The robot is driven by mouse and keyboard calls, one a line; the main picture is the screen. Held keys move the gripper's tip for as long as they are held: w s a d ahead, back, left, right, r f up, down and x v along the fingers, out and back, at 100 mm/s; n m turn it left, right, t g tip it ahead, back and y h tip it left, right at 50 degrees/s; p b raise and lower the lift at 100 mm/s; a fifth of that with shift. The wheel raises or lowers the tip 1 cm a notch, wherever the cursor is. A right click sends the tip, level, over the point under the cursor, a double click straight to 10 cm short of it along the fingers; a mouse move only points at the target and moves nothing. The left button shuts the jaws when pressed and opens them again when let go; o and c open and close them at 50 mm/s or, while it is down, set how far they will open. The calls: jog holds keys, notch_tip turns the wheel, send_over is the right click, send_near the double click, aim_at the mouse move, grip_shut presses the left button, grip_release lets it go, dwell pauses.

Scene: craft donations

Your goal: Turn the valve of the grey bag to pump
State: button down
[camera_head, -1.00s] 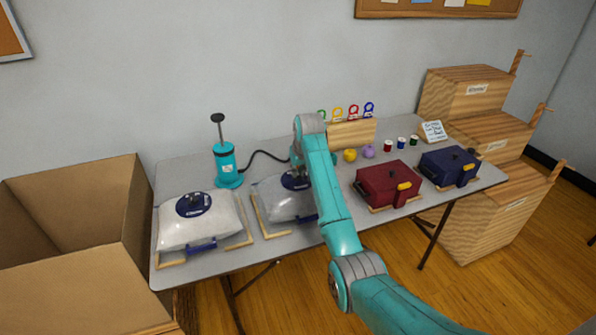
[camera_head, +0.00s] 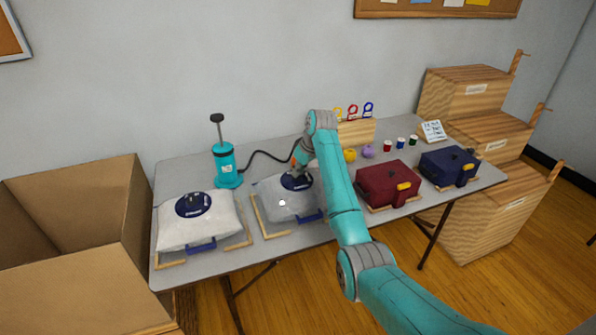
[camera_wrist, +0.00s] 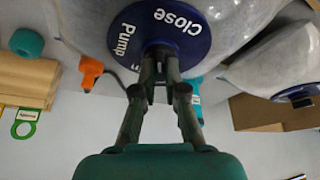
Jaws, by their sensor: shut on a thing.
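The grey bag (camera_head: 279,204) lies on a wooden frame on the table, between the white bag (camera_head: 199,229) and the dark red bag (camera_head: 387,187). Its round dark blue valve (camera_head: 291,184) is on top. In the wrist view, the valve plate (camera_wrist: 194,46) shows the words "Close" and "Pump", with another label partly hidden. My gripper (camera_head: 298,175) reaches down onto the valve. In the wrist view, my gripper (camera_wrist: 160,58) is shut on the valve's knob, which the fingers mostly hide.
A teal hand pump (camera_head: 227,168) stands behind the bags, with a black hose (camera_head: 268,154) running toward an orange end piece (camera_wrist: 90,72). A navy bag (camera_head: 447,167) lies at the right. A large open cardboard box (camera_head: 75,225) stands left of the table.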

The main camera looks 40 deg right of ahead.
jog(key=n+y, duration=0.1)
jog(key=n, duration=0.2)
jog(key=n+g+y, duration=0.1)
jog(key=n, duration=0.2)
jog(key=shift+w+d, duration=0.1)
jog(key=shift+d, duration=0.1)
jog(key=n+g, duration=0.1)
jog(key=n, duration=0.2)
jog(key=n+g+y, duration=0.1)
jog(key=n, duration=0.2)
jog(key=shift+w+d, duration=0.1)
jog(key=shift+w, duration=0.1)
jog(key=shift+n+y, duration=0.3)
jog(key=shift+n, duration=0.1)
jog(key=c, duration=1.2)
grip_release()
jog(key=v, duration=1.2)
jog(key=shift+w, duration=0.15)
